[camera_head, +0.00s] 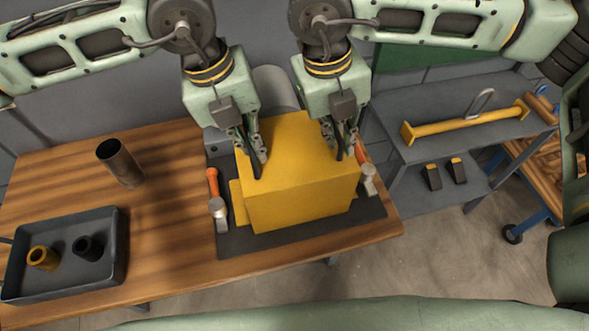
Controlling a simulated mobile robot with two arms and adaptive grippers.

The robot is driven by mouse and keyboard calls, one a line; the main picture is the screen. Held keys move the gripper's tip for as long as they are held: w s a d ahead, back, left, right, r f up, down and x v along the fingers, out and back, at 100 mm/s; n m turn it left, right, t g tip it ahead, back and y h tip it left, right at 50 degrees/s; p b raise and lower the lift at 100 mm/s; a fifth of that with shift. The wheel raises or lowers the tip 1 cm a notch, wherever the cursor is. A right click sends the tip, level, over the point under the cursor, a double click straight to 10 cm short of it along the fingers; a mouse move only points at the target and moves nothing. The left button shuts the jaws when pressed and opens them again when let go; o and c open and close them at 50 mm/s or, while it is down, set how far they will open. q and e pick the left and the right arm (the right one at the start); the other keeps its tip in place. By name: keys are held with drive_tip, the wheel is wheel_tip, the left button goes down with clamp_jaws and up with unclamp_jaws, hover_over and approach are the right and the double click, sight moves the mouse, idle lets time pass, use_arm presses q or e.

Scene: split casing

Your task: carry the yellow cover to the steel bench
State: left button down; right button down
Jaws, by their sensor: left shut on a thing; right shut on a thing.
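The yellow cover (302,195) is a large box-shaped piece over a dark mat on the wooden table, in the middle of the view. My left gripper (258,163) is shut on its left side near the top. My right gripper (348,150) is shut on its right side near the top. A smaller yellow part (238,205) shows low at the cover's left edge. I cannot tell whether the cover rests on something or hangs just above it. The grey steel bench (450,140) stands to the right, apart from the wooden table.
The wooden table (175,210) bears a dark cup (121,163) and a grey tray (65,225) with two small rings. A yellow bar (460,124) lies along the bench top. A wheeled cart (530,165) stands far right.

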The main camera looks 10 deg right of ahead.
use_arm(q)
drive_tip(key=shift+w+r, duration=0.1)
drive_tip(key=shift+r, duration=0.05)
use_arm(e)
drive_tip(key=shift+w+r, duration=0.1)
drive_tip(key=shift+r, duration=0.05)
idle(0.5)
